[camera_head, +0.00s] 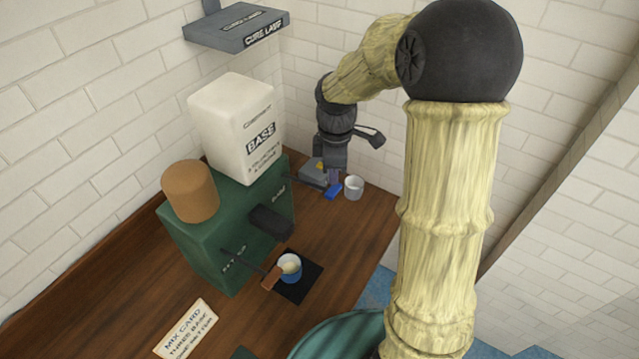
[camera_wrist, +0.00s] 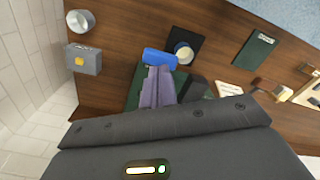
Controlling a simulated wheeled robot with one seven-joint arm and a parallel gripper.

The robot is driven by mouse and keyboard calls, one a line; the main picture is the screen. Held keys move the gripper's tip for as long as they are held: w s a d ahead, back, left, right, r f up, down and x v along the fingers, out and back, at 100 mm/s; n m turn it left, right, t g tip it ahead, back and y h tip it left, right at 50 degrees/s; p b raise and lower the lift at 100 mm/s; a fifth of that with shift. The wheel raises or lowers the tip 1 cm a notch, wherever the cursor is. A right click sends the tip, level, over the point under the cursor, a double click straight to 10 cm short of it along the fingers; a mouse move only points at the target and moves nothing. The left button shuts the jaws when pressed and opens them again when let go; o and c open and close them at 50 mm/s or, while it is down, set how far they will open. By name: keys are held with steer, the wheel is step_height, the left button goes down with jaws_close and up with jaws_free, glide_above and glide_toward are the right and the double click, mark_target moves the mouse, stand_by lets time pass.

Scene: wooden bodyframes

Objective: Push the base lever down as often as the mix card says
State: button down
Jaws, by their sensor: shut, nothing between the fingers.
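A green dispenser (camera_head: 205,245) carries a white container marked BASE (camera_head: 240,130). The base lever's blue handle (camera_head: 333,190) sticks out at its right end; it also shows in the wrist view (camera_wrist: 160,58). My gripper (camera_head: 334,178) is over this handle. Its purple fingers (camera_wrist: 158,72) are shut and empty, tips right by the handle; whether they touch it I cannot tell. The mix card (camera_head: 186,329) lies on the table at front left; it reads THREE BASE, and its last line is hard to read. A blue-and-white cup (camera_head: 290,268) stands on a black pad (camera_head: 300,289).
A second lever with an orange handle (camera_head: 272,277) is beside the cup. A black spout (camera_head: 271,220) juts from the dispenser. A grey box (camera_head: 312,173) and a metal cup (camera_head: 353,187) stand beyond my gripper. A brown canister (camera_head: 190,190) tops the dispenser.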

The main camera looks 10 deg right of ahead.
steer(key=shift+r+p, duration=1.7)
steer(key=shift+r, duration=0.45)
steer(key=shift+f, duration=0.15)
steer(key=shift+s+f+m+b, duration=0.25)
steer(key=shift+f+m+b, duration=0.1)
steer(key=shift+b, duration=0.15)
steer(key=s+f+m+t+b, duration=0.2)
steer(key=s+f+m+b, duration=1)
steer(key=f+m, duration=0.1)
steer(key=shift+s+f+m+t, duration=0.2)
steer(key=shift+s+m+t, duration=0.15)
steer(key=shift+m, duration=0.3)
